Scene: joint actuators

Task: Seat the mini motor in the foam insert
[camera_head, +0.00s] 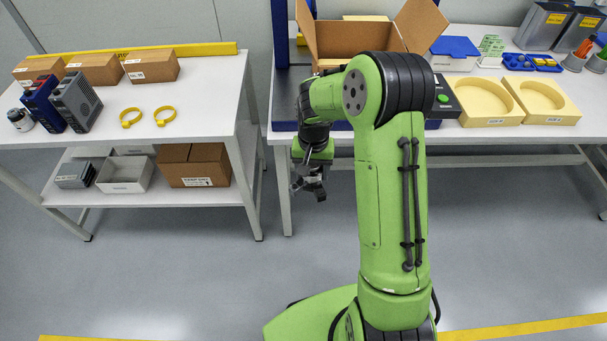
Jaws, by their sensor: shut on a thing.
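My gripper (308,188) hangs in front of the left end of the right bench, below its top. It is shut on a small dark thing, too small and shaded to tell for sure whether it is the mini motor. Two pale yellow foam inserts with round recesses stand on the right bench: the left insert (487,119) and the right insert (553,118). Both recesses look empty. The labels on their fronts are too small to read. My gripper is well to the left of both and apart from them.
An open cardboard box (358,38) stands on the right bench behind my arm. A blue parts tray (532,62) and grey bins (545,25) are farther back. The left bench (205,95) holds boxes, two drive-like units (76,101) and yellow rings (165,116). A floor gap separates the benches.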

